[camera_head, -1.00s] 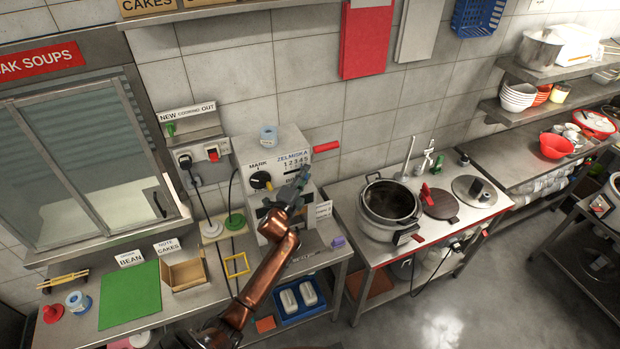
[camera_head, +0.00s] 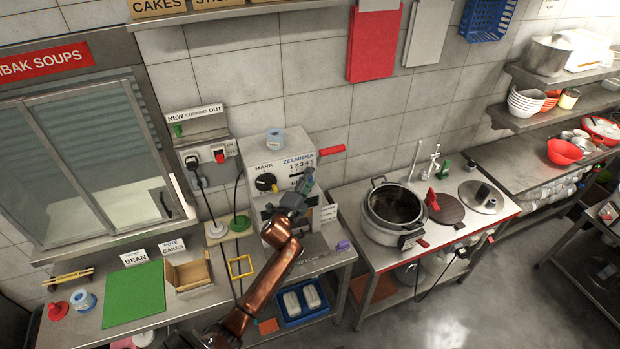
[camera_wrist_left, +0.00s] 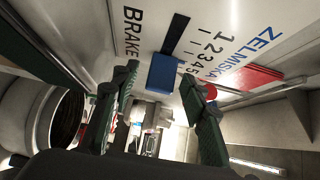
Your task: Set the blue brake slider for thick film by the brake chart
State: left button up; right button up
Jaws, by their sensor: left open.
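The grey ZELMISKA machine (camera_head: 285,158) stands against the tiled wall, its front marked MARK, BRAKE and 1 to 5. In the left wrist view the blue brake slider (camera_wrist_left: 163,72) sits on a dark slot (camera_wrist_left: 176,34), toward the high-number end; its exact number is unclear. My left gripper (camera_head: 306,184) is in front of the panel, hiding the slider in the head view. In the left wrist view its green fingers (camera_wrist_left: 160,84) are open, one on each side of the slider; contact cannot be told. A white card (camera_head: 328,213) beside the machine has print too small to read.
A black knob on yellow (camera_head: 266,182) and a red handle (camera_head: 331,150) are close to the gripper. A large pot (camera_head: 393,208) stands on the bench to the right. A green mat (camera_head: 134,294) and open cardboard box (camera_head: 188,273) lie left.

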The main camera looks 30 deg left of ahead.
pick_arm(q)
jog(key=s+d, duration=0.1)
jog(key=s, duration=0.9)
jog(key=shift+s+d, duration=0.3)
